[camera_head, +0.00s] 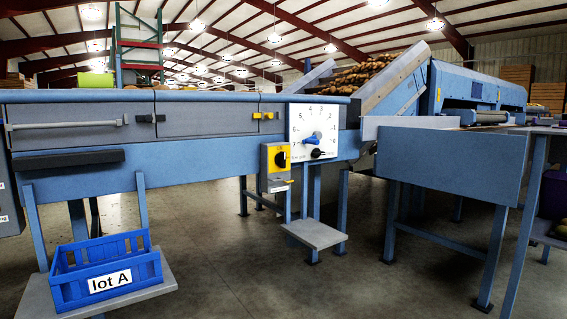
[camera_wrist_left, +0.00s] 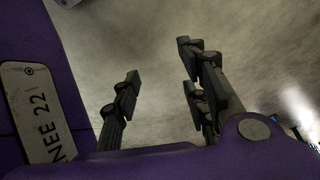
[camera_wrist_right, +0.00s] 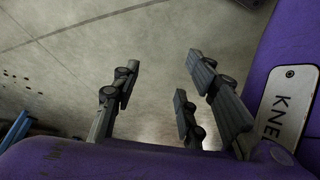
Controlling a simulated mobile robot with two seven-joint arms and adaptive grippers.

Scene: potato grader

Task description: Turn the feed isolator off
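A yellow isolator box (camera_head: 276,167) with a black rotary knob (camera_head: 282,159) is mounted on the blue machine frame, near the middle of the head view. It looks like the feed isolator; its labels are too small to read. A small white label sits below it. My left gripper (camera_wrist_left: 158,75) shows in the left wrist view, fingers spread and empty above bare floor. My right gripper (camera_wrist_right: 157,80) shows in the right wrist view, also spread and empty above floor. Neither gripper shows in the head view, so both are away from the isolator.
A white dial panel (camera_head: 306,120) with a blue pointer and small black knob is right of the isolator. A grey step (camera_head: 314,234) juts out below. A blue hopper (camera_head: 450,165) is at right. Concrete floor lies between.

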